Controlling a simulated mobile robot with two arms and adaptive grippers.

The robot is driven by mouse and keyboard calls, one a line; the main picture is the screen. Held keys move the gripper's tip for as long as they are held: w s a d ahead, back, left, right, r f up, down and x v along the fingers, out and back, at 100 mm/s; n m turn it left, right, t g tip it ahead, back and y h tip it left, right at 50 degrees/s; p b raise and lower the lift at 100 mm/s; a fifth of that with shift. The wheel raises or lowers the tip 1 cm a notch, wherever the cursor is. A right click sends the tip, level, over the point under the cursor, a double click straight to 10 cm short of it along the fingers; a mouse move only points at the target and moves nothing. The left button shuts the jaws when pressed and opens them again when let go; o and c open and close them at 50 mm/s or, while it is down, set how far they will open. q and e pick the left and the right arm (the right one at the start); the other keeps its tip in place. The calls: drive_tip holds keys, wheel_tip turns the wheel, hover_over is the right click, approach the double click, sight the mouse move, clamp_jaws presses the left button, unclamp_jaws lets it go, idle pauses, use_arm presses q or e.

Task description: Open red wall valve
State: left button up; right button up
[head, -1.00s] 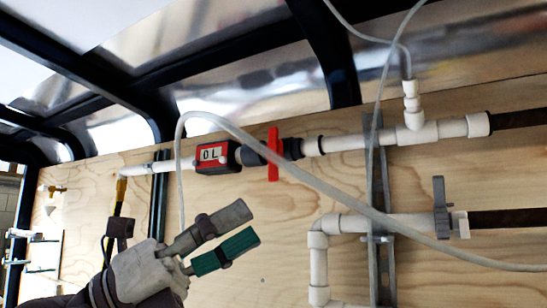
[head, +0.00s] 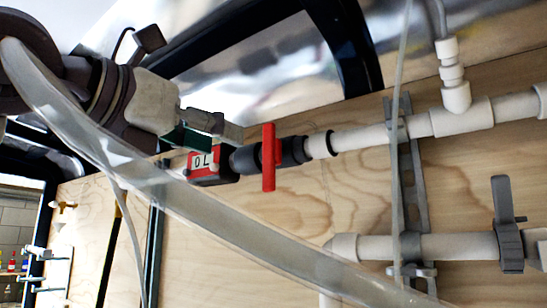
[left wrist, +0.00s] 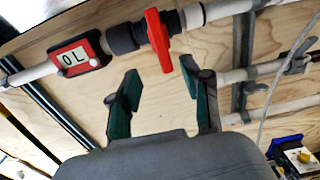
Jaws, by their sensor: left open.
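The red wall valve (head: 269,157) has a red handle on a dark body in a white pipe along the plywood wall. The handle stands crosswise to the pipe in the head view. It also shows in the left wrist view (left wrist: 158,40), beyond the fingertips. My left gripper (head: 222,133) is up at the pipe, just left of the handle in the head view, and partly covers the meter. In the left wrist view my left gripper (left wrist: 160,85) has its green-padded fingers apart with nothing between them. My right gripper is not in view.
A red meter (head: 208,165) reading "0L" sits left of the valve. A clear hose (head: 200,215) crosses the head view close to the camera. A grey-handled valve (head: 508,225) is on the lower pipe at right.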

sight(266, 159)
use_arm(q)
drive_tip(key=p+x, duration=0.2)
drive_tip(key=x, duration=0.4)
drive_tip(key=shift+s+r, duration=0.1)
drive_tip(key=shift+r, duration=0.05)
drive_tip(key=p+x, duration=0.3)
drive_tip(key=x, duration=0.3)
drive_tip(key=shift+w+d+f, duration=0.15)
drive_tip(key=shift+w+f, duration=0.1)
drive_tip(key=shift+f, duration=0.05)
clamp_jaws()
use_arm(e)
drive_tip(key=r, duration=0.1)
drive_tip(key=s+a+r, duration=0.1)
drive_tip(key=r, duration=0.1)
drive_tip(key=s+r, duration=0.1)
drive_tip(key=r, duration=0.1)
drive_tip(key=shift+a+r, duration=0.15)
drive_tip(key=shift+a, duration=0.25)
